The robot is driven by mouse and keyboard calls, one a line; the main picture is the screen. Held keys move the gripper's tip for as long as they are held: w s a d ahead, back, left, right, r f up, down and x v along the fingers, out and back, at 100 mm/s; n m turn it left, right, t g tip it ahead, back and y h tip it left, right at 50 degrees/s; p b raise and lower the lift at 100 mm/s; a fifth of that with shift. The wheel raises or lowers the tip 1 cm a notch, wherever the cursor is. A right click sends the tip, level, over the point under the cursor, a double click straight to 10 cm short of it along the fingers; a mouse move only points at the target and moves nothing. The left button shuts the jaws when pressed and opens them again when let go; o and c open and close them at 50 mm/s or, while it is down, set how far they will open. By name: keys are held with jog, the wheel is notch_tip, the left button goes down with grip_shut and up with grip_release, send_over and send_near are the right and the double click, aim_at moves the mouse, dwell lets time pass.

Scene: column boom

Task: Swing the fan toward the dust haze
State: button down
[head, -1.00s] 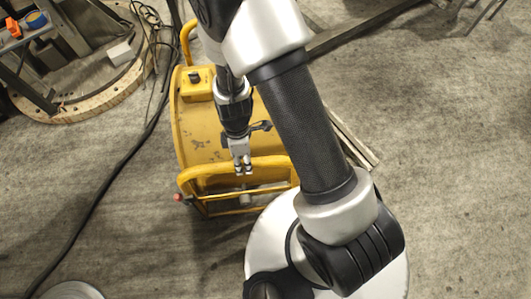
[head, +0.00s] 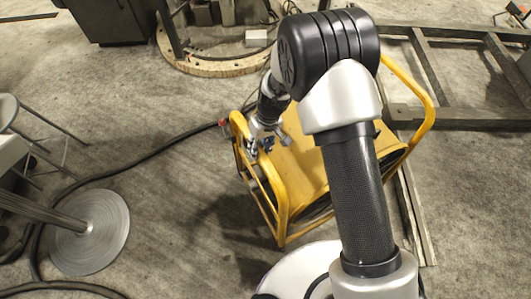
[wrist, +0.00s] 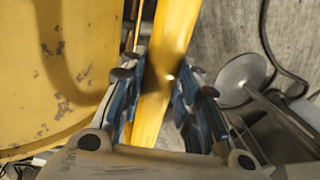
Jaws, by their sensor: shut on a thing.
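The fan (head: 305,165) is a yellow drum in a yellow tube frame, standing on the concrete floor in the middle of the head view. My arm hides part of it. My gripper (head: 262,146) is at the frame's left end, on the upper yellow tube (head: 272,178). In the wrist view, the blue-padded fingers of my gripper (wrist: 158,100) are on both sides of the yellow tube (wrist: 168,50), shut on it. The drum's scuffed yellow side (wrist: 55,75) fills the left of that view. I cannot make out any dust haze.
A black cable (head: 140,160) runs across the floor to the left of the fan. A round metal stand base (head: 90,232) is at lower left. A wooden ring (head: 205,65) lies behind, and a steel frame (head: 450,120) lies at right.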

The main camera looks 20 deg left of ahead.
jog(key=shift+w+a, duration=0.15)
jog(key=shift+a, duration=0.05)
jog(key=c, duration=1.2)
grip_release()
jog(key=shift+r, duration=0.1)
jog(key=r, duration=0.4)
jog(key=w+d+r, duration=0.1)
jog(key=r, duration=0.6)
jog(key=shift+w+d+r, duration=0.3)
jog(key=shift+d+r, duration=0.05)
jog(key=shift+d, duration=0.05)
jog(key=s+d+r+m+t, duration=0.2)
jog(key=d+r, duration=0.6)
jog(key=r, duration=0.1)
jog(key=s+d+r+m+t, duration=0.1)
jog(key=s+d+r+m, duration=0.1)
jog(key=d+r, duration=0.65)
jog(key=s+d+r+m+t, duration=0.1)
jog(key=s+d+r, duration=0.1)
jog(key=s+d, duration=0.2)
jog(key=s+d+r+m+t+h, duration=0.1)
jog(key=s+d+r+m, duration=0.1)
jog(key=s+d, duration=0.2)
jog(key=s+d+r+m+t, duration=0.1)
jog(key=s+d+r+m, duration=0.1)
jog(key=s+d, duration=0.2)
jog(key=shift+s+h, duration=0.3)
jog(key=shift+s, duration=1.35)
